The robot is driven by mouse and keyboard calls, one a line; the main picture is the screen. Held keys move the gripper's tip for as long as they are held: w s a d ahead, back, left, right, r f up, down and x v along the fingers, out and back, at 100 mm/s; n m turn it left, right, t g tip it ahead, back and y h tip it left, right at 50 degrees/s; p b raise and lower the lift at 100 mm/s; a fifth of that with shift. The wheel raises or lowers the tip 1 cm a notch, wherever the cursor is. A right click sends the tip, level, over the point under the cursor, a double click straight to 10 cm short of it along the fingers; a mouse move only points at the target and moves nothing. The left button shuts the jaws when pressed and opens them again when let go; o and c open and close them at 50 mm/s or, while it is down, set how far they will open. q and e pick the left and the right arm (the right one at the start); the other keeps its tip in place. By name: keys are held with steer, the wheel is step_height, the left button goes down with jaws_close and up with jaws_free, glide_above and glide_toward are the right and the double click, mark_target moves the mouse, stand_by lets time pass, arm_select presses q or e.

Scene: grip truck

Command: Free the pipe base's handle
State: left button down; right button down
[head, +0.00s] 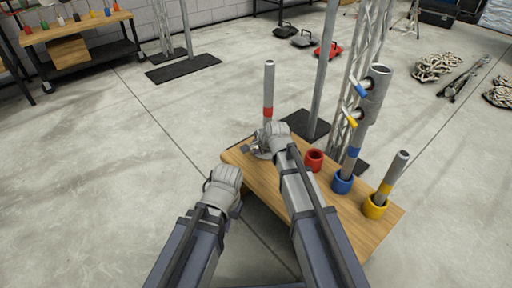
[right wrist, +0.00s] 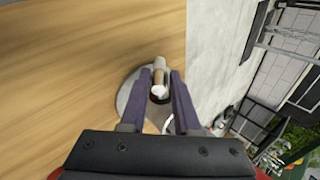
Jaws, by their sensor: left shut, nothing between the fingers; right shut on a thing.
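The pipe base is a grey round plate (right wrist: 128,98) on the wooden table, partly hidden by my right gripper. A short pale, tan-sided piece with a white end, which looks like its handle (right wrist: 159,77), rises between the fingers of my right gripper (right wrist: 162,88). In the head view my right gripper (head: 277,138) is over the table's far left corner, shut on this piece. Its grip is hidden there. A grey pipe with a red band (head: 268,85) stands upright just behind it; its foot is hidden. My left gripper (head: 226,180) is shut and empty, left of the table.
The wooden table (head: 250,171) carries red (head: 314,160), blue (head: 342,182) and yellow (head: 375,207) cups. Pipes stand in the blue and yellow cups. A truss (head: 360,65) and pole (head: 325,70) stand behind.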

steer(key=shift+w+a+r+g+h+p, duration=0.15)
steer(key=shift+w+r+g+h+p, duration=0.3)
steer(key=shift+p, duration=0.65)
steer(key=shift+f+g+h+p, duration=0.15)
steer(key=shift+g+h+p, duration=0.4)
steer(key=shift+g, duration=0.3)
steer(key=shift+a+g+h+p, duration=0.15)
steer(key=shift+g+h+p, duration=0.3)
steer(key=shift+g, duration=0.25)
steer(key=shift+f+g+h, duration=0.1)
steer(key=shift+g+h, duration=0.35)
steer(key=shift+g, duration=0.15)
steer(key=c, duration=0.7)
jaws_free()
steer(key=shift+p, duration=0.3)
